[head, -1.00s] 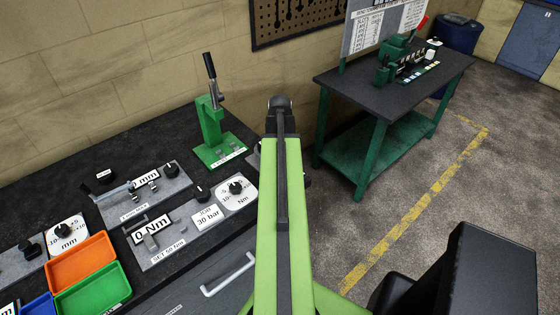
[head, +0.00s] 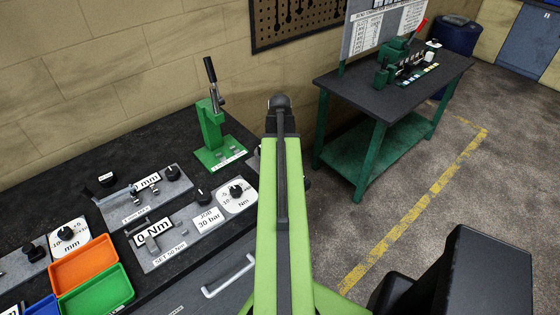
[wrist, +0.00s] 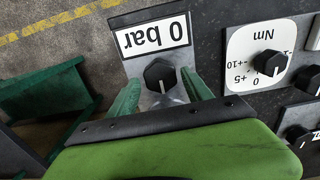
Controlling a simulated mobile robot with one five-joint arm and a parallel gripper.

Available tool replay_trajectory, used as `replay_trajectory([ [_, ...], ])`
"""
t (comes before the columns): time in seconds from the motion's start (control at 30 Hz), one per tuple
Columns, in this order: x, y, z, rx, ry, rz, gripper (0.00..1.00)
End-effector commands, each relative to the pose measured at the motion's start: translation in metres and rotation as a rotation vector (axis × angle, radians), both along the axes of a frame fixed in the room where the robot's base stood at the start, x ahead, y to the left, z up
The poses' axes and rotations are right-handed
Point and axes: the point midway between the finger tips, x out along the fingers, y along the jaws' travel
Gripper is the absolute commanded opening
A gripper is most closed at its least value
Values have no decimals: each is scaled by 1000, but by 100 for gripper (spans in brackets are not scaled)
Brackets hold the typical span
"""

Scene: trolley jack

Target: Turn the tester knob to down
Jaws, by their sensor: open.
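The black hexagonal knob (wrist: 160,75) sits on a grey plate beside a white "0 bar" display (wrist: 152,35) in the wrist view. The lettering there is upside down. A white pointer mark on the knob faces the bottom of the picture. My gripper (wrist: 160,81) is open, with one green finger on each side of the knob. A gap shows on both sides at the top; whether the lower parts touch is unclear. In the head view, my arm hides this knob and the fingers.
Right of the knob in the wrist view is a white "Nm" dial (wrist: 270,62) with its own black knob. In the head view, the bench holds a green lever press (head: 215,135), an orange bin (head: 83,267) and a green bin (head: 97,297). A green-legged table (head: 390,95) stands at right.

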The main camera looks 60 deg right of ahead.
Motion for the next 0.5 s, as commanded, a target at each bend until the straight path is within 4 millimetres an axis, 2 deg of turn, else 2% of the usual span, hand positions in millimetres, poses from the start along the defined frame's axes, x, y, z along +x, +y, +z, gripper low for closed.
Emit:
replay_trajectory([
  [0.03,0,0,18,0,0,0,58],
  [0.5,0,0,121,0,0,0,58],
])
